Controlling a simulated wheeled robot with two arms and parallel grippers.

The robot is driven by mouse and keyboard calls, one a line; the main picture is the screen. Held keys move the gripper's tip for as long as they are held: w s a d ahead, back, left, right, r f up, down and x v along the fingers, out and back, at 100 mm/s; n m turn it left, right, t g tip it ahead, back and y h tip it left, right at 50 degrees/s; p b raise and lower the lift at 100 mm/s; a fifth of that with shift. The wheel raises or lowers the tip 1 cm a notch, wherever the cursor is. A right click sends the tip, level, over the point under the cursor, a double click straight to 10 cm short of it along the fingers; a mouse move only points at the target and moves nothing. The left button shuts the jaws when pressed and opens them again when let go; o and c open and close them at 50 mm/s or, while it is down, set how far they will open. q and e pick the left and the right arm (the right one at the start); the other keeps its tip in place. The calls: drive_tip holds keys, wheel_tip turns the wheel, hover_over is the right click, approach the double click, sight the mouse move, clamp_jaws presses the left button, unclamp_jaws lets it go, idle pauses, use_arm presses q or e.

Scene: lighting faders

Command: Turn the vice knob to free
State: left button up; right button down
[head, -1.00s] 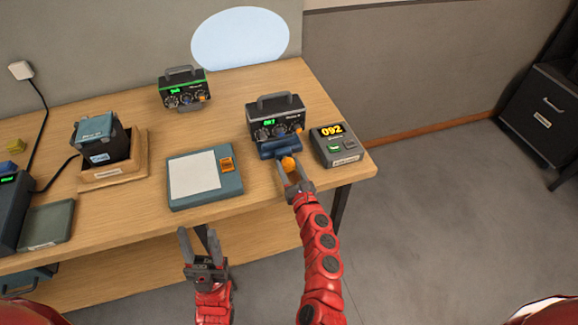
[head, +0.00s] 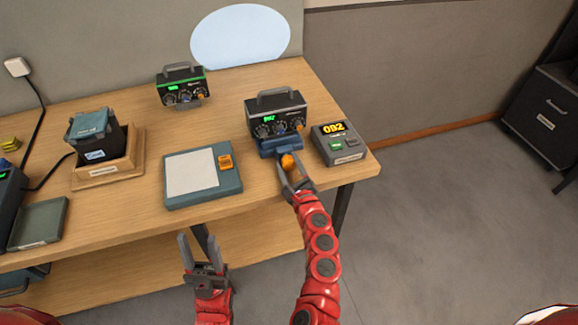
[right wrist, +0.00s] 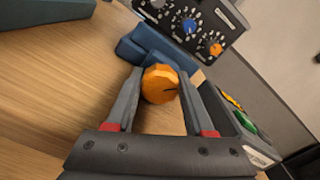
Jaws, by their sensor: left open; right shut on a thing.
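The vice is a blue block (head: 280,145) at the table's right front, below a black box with a carrying handle. Its orange knob (head: 288,162) faces the table's front edge. My right gripper (head: 291,172) is shut on the orange knob. In the right wrist view the knob (right wrist: 160,84) sits between the two fingers, with a dark mark pointing right, and the blue vice (right wrist: 152,50) is behind it. My left gripper (head: 199,252) is open and empty, in front of the table's front edge, below the tabletop.
The black box (head: 277,119) with small knobs stands at the vice. A display unit (head: 338,142) reading 092 stands close to its right. A teal pad (head: 203,175) lies to the left. A second black box (head: 183,90) is farther back.

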idle(0.3)
drive_tip(key=shift+c, duration=2)
unclamp_jaws()
drive_tip(key=shift+o, duration=0.6)
drive_tip(key=shift+s+f, duration=0.1)
